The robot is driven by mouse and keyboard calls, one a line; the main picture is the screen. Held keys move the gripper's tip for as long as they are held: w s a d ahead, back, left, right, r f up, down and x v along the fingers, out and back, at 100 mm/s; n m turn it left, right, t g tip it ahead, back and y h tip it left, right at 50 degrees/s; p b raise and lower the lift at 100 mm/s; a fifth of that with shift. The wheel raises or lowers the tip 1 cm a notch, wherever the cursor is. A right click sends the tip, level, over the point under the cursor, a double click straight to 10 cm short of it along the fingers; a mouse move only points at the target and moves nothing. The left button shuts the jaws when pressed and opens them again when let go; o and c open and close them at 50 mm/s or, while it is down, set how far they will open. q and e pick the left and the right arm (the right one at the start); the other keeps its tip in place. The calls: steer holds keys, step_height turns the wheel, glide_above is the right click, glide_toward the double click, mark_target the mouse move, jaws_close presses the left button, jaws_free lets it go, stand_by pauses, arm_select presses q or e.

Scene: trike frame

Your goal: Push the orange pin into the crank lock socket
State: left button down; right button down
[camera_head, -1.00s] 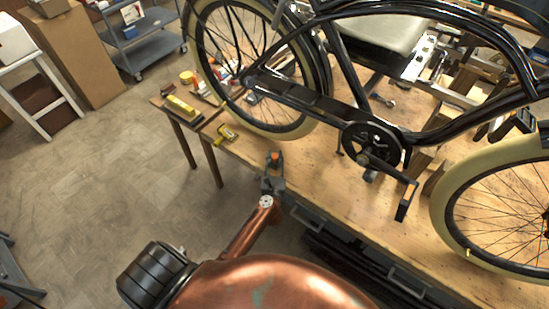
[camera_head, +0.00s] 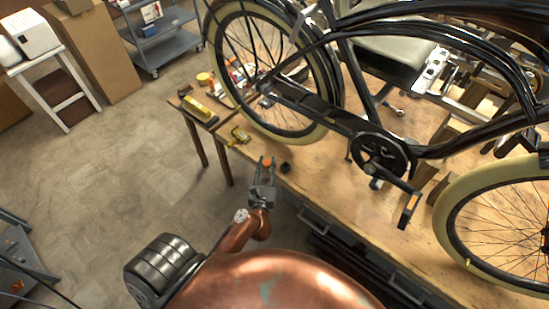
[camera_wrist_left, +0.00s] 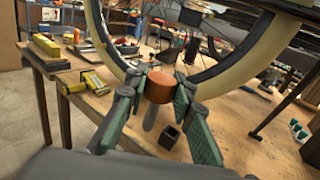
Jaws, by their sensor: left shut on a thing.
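My left gripper (camera_head: 266,164) is shut on the orange pin (camera_head: 267,160), near the front edge of the workbench. In the left wrist view the pin's orange head (camera_wrist_left: 159,88) sits between the green-padded fingers (camera_wrist_left: 165,100), and its grey shaft (camera_wrist_left: 150,117) points down. A small black square holder (camera_wrist_left: 170,133) stands on the bench just beside the shaft, apart from it; it also shows in the head view (camera_head: 285,167). The bicycle crank (camera_head: 378,156) is to the right. I cannot make out the lock socket on it. My right gripper is not in view.
The black bicycle frame (camera_head: 320,110) and its cream-tyred wheels stand over the wooden bench (camera_head: 325,185). Yellow tools (camera_head: 239,134) lie at the bench's left end. Bare wood lies between the holder and the crank. Open floor is at the left.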

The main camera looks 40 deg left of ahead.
arm_select(q)
steer(key=shift+s+r, duration=0.3)
steer(key=shift+s, duration=0.45)
steer(key=shift+r, duration=0.1)
steer(key=shift+r+p, duration=1.25)
steer(key=shift+p, duration=0.3)
steer(key=shift+r+p, duration=1)
steer(key=shift+p, duration=0.1)
steer(key=shift+r+p, duration=0.4)
